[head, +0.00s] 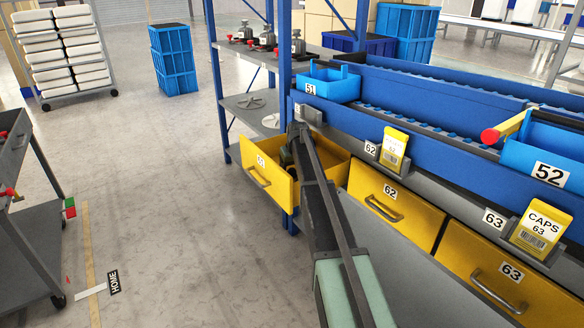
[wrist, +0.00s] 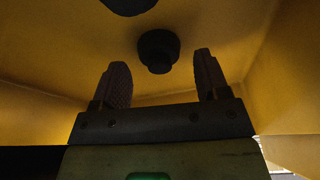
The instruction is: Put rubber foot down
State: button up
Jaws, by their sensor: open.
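A small black round rubber foot (wrist: 158,50) lies on the floor of a yellow drawer (wrist: 50,115) in the wrist view. My gripper (wrist: 160,60) is open and empty, with one ribbed finger to each side of the foot and clear gaps between. The foot shows at the level of the fingertips; I cannot tell how far below them it is. A second dark round object (wrist: 130,4) is cut off at the top edge. In the head view, the open yellow drawer 61 (head: 258,178) has my arm reaching into it; the foot is not discernible there.
The drawer walls stand close around my gripper. Shut yellow drawers 62 (head: 395,208) and 63 (head: 510,280) are to the right. Blue bins 51 (head: 328,84) and 52 (head: 545,155) sit above, by a blue roller lane.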

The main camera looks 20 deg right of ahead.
jog(key=p+v, duration=0.9)
jog(key=v, duration=0.1)
jog(key=shift+r, duration=0.4)
jog(key=shift+f, duration=0.1)
